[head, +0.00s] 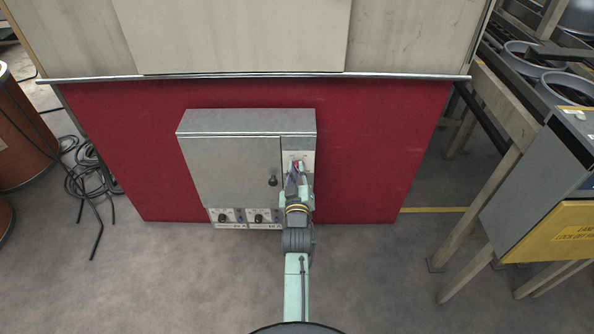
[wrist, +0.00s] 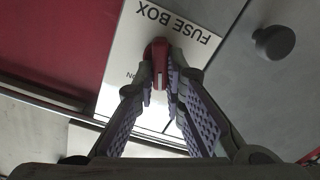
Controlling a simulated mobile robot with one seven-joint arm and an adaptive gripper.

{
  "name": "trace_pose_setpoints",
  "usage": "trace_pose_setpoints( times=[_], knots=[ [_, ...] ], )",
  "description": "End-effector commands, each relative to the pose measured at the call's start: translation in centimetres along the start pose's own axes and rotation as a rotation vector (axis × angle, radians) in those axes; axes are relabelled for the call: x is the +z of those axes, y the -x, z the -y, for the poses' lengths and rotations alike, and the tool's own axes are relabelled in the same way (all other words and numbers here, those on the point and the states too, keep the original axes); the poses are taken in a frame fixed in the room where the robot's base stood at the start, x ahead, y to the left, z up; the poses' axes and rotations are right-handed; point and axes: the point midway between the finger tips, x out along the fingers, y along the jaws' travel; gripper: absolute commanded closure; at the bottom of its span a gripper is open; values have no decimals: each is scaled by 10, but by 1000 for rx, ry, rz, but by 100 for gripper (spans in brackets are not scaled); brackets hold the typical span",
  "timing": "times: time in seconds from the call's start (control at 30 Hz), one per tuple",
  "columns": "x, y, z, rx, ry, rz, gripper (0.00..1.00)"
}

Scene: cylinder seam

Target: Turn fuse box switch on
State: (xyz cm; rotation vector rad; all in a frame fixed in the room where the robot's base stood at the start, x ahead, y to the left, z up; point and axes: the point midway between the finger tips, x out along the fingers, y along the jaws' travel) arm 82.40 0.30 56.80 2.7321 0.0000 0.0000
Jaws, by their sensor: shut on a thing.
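The fuse box (head: 231,165) is a grey metal cabinet on a red panel. Its white label plate (wrist: 135,45), reading "FUSE BOX", shows in the wrist view, upside down. A red switch handle (wrist: 160,62) stands out from this plate. My gripper (wrist: 160,88) has its two purple-padded fingers on either side of the handle and is shut on it. In the head view my gripper (head: 297,170) reaches the right part of the box, and its fingers hide most of the switch. Part of an "ON" marking shows beside the handle in the wrist view.
A black knob (head: 272,181) sticks out of the cabinet door, close to the gripper. A grey and yellow lockout box (head: 550,195) and wooden-legged table stand at right. Coiled cables (head: 90,180) lie at left.

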Motion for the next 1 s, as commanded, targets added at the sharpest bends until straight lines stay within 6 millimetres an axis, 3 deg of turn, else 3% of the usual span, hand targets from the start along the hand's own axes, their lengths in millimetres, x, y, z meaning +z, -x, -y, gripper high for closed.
trace_pose_setpoints(
  times=[1.0],
  knots=[
    [0, -1, -8, 1, -839, -3, 100]
  ],
)
